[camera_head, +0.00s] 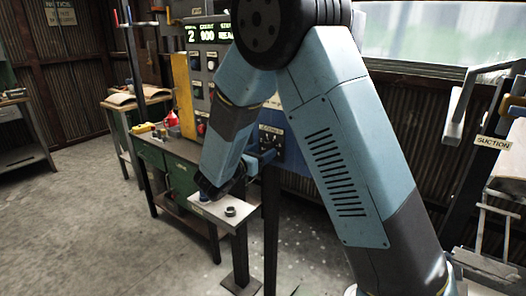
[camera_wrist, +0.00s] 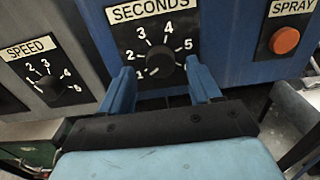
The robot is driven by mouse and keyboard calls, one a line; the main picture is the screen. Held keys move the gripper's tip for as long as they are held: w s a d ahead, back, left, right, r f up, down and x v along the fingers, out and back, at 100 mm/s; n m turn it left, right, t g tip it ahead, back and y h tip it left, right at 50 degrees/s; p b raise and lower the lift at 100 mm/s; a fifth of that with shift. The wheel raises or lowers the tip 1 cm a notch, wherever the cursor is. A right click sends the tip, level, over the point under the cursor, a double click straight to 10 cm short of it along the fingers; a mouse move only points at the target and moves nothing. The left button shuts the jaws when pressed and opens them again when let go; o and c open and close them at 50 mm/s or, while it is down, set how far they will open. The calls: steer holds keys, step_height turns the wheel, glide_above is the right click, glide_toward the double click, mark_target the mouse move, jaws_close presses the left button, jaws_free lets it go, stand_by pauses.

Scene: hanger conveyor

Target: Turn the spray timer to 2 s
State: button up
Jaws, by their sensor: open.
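The spray timer is a black round knob (camera_wrist: 161,63) under a SECONDS label (camera_wrist: 150,10), with numbers 1 to 5 visible around it, on a blue panel. Its light mark appears to point toward 1. My gripper (camera_wrist: 162,84) is open, with one blue finger on each side of the knob's lower part. I cannot tell whether either finger touches the knob. In the head view the timer panel (camera_head: 271,137) is small, and my gripper (camera_head: 262,159) is just in front of it, partly hidden by my arm.
A SPEED dial (camera_wrist: 48,83) is left of the timer, and an orange SPRAY button (camera_wrist: 285,40) is right of it. A green workbench (camera_head: 163,166) stands behind; the floor at left is clear.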

steer(key=shift+x, duration=0.9)
steer(key=shift+c, duration=0.4)
steer(key=shift+a, duration=0.1)
steer(key=c, duration=1)
steer(key=shift+o, duration=0.2)
steer(key=m, duration=0.4)
steer(key=shift+m, duration=0.3)
steer(key=m, duration=0.4)
steer(key=shift+m, duration=0.3)
